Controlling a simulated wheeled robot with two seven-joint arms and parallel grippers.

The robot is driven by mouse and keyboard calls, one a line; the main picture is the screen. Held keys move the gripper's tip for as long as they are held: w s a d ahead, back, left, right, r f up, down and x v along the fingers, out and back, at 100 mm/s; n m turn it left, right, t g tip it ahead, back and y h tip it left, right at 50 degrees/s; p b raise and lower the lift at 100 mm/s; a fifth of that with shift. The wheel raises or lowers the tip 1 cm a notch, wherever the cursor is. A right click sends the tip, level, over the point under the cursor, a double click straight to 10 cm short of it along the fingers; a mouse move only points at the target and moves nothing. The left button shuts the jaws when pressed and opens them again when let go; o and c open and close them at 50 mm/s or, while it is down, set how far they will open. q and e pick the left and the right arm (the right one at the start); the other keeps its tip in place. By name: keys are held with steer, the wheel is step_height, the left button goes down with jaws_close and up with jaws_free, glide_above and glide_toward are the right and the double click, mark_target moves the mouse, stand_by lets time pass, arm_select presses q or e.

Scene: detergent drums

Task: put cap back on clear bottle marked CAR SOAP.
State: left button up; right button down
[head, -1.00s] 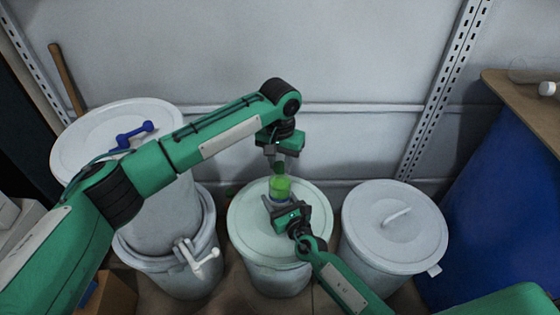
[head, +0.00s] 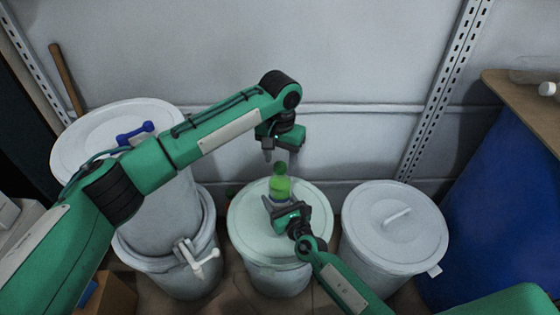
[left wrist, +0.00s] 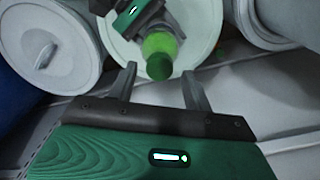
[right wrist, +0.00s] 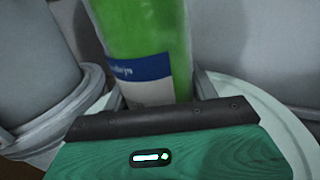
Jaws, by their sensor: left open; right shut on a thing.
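A clear bottle of bright green liquid (head: 280,187) stands upright over the pale lid of the middle drum. Its blue and white label (right wrist: 142,78) shows in the right wrist view, but I cannot read CAR SOAP on it. A dark green cap (head: 280,168) sits on the bottle's top; I cannot tell how tightly. The cap also shows in the left wrist view (left wrist: 159,68). My left gripper (head: 280,159) is open just above the cap, its fingers apart on either side and clear of it. My right gripper (right wrist: 158,90) is shut on the bottle's body.
The middle drum's lid (head: 246,222) lies under the bottle. A lidded drum (head: 396,225) stands to the right and stacked drums (head: 165,225) to the left, with a blue dumbbell-shaped thing (head: 134,134) on top. A blue barrel (head: 500,200) is far right. The wall is close behind.

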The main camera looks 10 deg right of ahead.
arm_select(q)
steer(key=shift+r, duration=1.4)
steer(key=shift+c, duration=0.2)
